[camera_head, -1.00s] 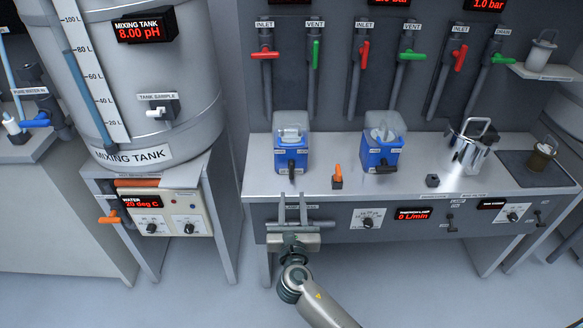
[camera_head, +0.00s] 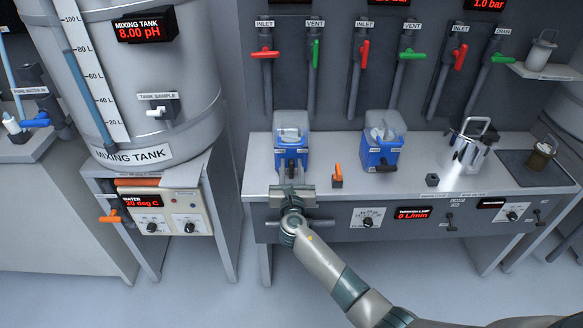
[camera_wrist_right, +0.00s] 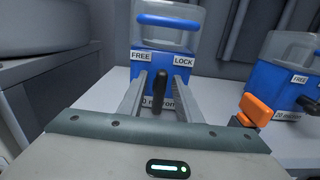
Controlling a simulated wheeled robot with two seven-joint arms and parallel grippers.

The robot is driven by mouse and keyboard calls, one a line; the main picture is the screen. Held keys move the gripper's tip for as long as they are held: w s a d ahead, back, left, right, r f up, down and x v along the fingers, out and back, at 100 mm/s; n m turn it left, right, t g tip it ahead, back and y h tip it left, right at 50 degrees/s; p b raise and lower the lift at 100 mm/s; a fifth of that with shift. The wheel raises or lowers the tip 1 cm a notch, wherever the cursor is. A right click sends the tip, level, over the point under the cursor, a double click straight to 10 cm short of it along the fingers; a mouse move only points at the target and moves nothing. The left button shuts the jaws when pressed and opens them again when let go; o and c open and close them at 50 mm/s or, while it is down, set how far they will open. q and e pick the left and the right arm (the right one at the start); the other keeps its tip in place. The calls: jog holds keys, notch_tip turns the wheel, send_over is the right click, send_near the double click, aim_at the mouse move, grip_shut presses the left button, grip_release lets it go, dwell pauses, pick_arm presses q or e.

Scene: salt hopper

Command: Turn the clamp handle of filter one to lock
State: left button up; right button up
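Filter one (camera_head: 291,142) is the left blue box with a clear top on the bench; it also shows in the right wrist view (camera_wrist_right: 166,62). Its black clamp handle (camera_wrist_right: 160,92) hangs down at the front, between the FREE label (camera_wrist_right: 141,57) and the LOCK label (camera_wrist_right: 183,62). My right gripper (camera_wrist_right: 161,80) is open, with one finger on each side of the handle and no clear contact. In the head view my right gripper (camera_head: 291,174) covers the handle. My left gripper is not in view.
A second blue filter (camera_head: 382,142) stands to the right. An orange-handled valve (camera_head: 337,177) sits between them, close to my right gripper's side. A metal pot (camera_head: 468,148) is farther right. The mixing tank (camera_head: 140,85) stands at left.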

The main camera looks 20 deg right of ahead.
grip_shut()
dwell(0.3)
